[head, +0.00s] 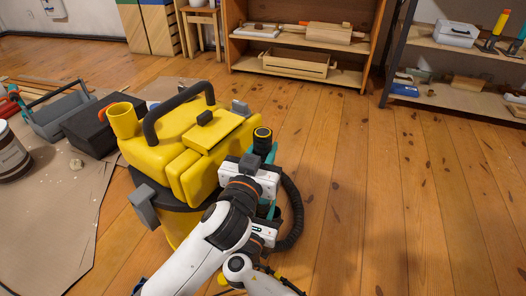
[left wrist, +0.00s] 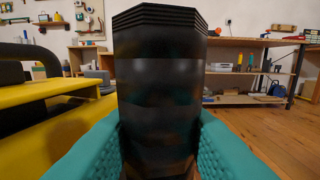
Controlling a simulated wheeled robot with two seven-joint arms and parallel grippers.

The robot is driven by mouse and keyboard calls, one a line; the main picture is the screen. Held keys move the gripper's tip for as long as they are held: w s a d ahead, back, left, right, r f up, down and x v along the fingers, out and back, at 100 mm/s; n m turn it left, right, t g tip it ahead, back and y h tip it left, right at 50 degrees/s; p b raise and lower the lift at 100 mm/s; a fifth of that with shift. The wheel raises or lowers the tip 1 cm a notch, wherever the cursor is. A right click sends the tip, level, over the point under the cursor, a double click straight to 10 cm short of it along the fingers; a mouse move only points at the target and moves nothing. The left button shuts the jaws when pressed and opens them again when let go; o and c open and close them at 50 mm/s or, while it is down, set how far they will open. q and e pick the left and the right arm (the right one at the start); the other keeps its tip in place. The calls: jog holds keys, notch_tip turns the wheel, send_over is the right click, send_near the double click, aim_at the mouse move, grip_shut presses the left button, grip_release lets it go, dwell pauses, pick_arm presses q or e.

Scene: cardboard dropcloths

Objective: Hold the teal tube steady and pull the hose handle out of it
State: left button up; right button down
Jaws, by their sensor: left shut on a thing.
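The yellow vacuum (head: 165,140) stands on the floor with its black hose (head: 294,210) curving down its right side. My left gripper (head: 266,160) is shut on the black hose handle (head: 262,134) at the vacuum's right side. In the left wrist view the upright black handle (left wrist: 160,75), with a ridged rim, fills the space between my teal finger pads. My right gripper (head: 268,215) is below the left one, with a teal part by it. Its fingers are mostly hidden, and I cannot tell tube from finger there.
A black case (head: 92,130), a grey toolbox (head: 58,118) and a paint can (head: 12,155) are on the cardboard at left. A wooden shelf (head: 300,60) and a metal rack (head: 460,65) stand behind. The wooden floor at right is clear.

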aim_at(263, 132)
pick_arm(q)
jog(key=shift+r, duration=0.15)
jog(key=shift+r, duration=3.5)
pick_arm(e)
jog(key=c, duration=1)
grip_release()
jog(key=shift+o, duration=0.2)
